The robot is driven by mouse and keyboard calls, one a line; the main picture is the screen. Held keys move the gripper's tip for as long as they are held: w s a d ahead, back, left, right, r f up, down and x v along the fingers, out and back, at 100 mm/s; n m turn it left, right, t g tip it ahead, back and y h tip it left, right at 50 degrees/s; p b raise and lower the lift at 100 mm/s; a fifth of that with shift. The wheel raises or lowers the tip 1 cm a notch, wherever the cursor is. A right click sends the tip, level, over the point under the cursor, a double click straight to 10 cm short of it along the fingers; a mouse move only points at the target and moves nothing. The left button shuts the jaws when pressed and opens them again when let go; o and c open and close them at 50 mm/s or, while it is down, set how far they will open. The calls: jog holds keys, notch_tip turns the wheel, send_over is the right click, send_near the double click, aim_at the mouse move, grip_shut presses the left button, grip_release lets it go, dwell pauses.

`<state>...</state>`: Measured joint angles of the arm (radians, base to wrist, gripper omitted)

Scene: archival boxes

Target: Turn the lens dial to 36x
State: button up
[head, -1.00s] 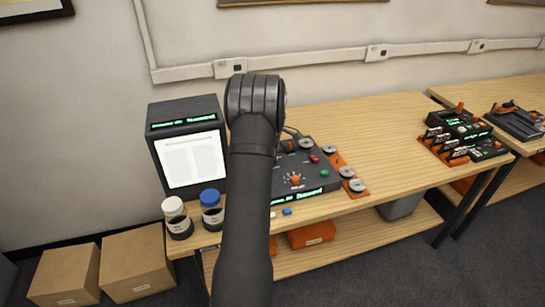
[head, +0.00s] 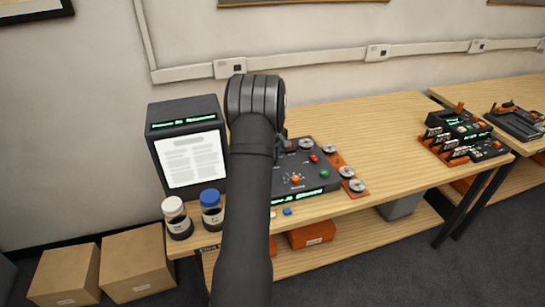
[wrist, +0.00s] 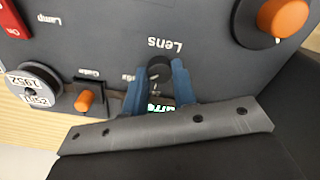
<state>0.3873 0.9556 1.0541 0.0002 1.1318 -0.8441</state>
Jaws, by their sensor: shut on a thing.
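In the wrist view the lens dial (wrist: 159,69) is a small black knob on the dark grey console (wrist: 110,45), below the upside-down word "Lens". My gripper (wrist: 161,77) has its two blue fingers on either side of the dial, shut on it. The marks around the dial are mostly covered by the fingers, so I cannot read its setting. In the head view my arm hides the left part of the console (head: 328,160) and most of the gripper.
A larger orange knob (wrist: 283,16), a small orange slider (wrist: 84,101) and labelled reels (wrist: 35,86) are close to the gripper. A viewer screen (head: 192,158) shows a page of text. Two bottles with white (head: 173,205) and blue (head: 210,197) caps stand in front.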

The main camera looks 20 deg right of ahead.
dwell(0.5)
jog(key=o, duration=1)
notch_tip(320, 180, up, 18)
jog(key=shift+f, duration=0.25)
jog(key=shift+f, duration=0.1)
notch_tip(320, 180, down, 17)
jog(key=shift+f, duration=0.2)
jog(key=shift+r, duration=0.1)
